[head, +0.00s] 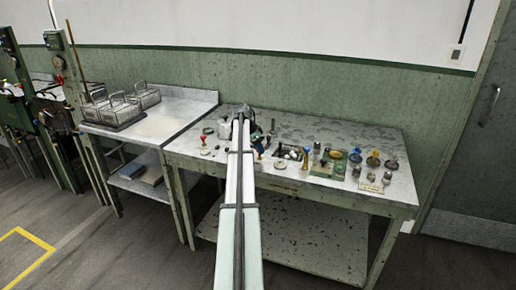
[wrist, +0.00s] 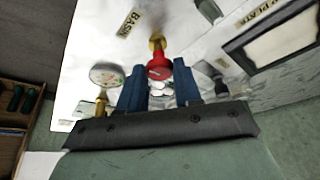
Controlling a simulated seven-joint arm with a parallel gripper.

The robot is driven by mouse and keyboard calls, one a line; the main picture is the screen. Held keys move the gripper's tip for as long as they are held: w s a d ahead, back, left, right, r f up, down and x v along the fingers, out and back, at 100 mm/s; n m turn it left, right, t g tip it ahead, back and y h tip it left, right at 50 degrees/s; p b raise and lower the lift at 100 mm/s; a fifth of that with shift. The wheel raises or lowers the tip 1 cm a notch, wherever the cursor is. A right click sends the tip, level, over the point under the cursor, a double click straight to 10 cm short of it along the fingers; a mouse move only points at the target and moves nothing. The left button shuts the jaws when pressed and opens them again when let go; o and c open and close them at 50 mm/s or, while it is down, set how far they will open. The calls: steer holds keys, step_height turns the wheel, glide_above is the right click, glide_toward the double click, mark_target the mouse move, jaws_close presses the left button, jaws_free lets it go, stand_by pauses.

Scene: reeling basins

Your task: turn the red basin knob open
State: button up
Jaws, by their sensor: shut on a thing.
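The red basin knob (wrist: 159,66) sits on a brass stem beside a "BASIN" label (wrist: 130,23) on a pale panel in the wrist view. My gripper (wrist: 160,82) has its two blue fingers on either side of the knob and is shut on it. The near side of the knob lies between the fingers. In the head view my arm reaches away over the bench, and its links hide the fingertips and the knob they hold.
A round gauge (wrist: 105,74) and a brass fitting (wrist: 101,104) are left of my fingers. A plate label (wrist: 266,10) is to the right. The bench (head: 300,122) carries several small valves and fittings. Wire baskets (head: 145,96) stand on the left table.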

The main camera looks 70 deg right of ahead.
steer(key=n, duration=0.2)
steer(key=n+t, duration=0.1)
steer(key=n, duration=0.1)
steer(key=shift+s+a+h, duration=0.15)
steer(key=shift+s+h, duration=0.05)
steer(key=shift+h, duration=0.1)
steer(key=n+t, duration=0.2)
steer(key=n, duration=0.2)
steer(key=shift+s+n, duration=0.15)
steer(key=shift+n, duration=0.25)
steer(key=n+t, duration=0.2)
steer(key=n, duration=0.2)
steer(key=shift+s, duration=0.2)
steer(key=shift+d+n+t+y, duration=0.1)
steer(key=shift+n+t+y, duration=0.15)
steer(key=shift+n, duration=0.8)
steer(key=shift+d+n+t+y, duration=0.15)
steer(key=shift+n+t, duration=0.2)
steer(key=shift+n, duration=0.7)
steer(key=o, duration=1)
steer(key=shift+o, duration=0.2)
steer(key=shift+s+a+r, duration=0.1)
steer(key=v, duration=1.3)
steer(key=shift+r, duration=0.3)
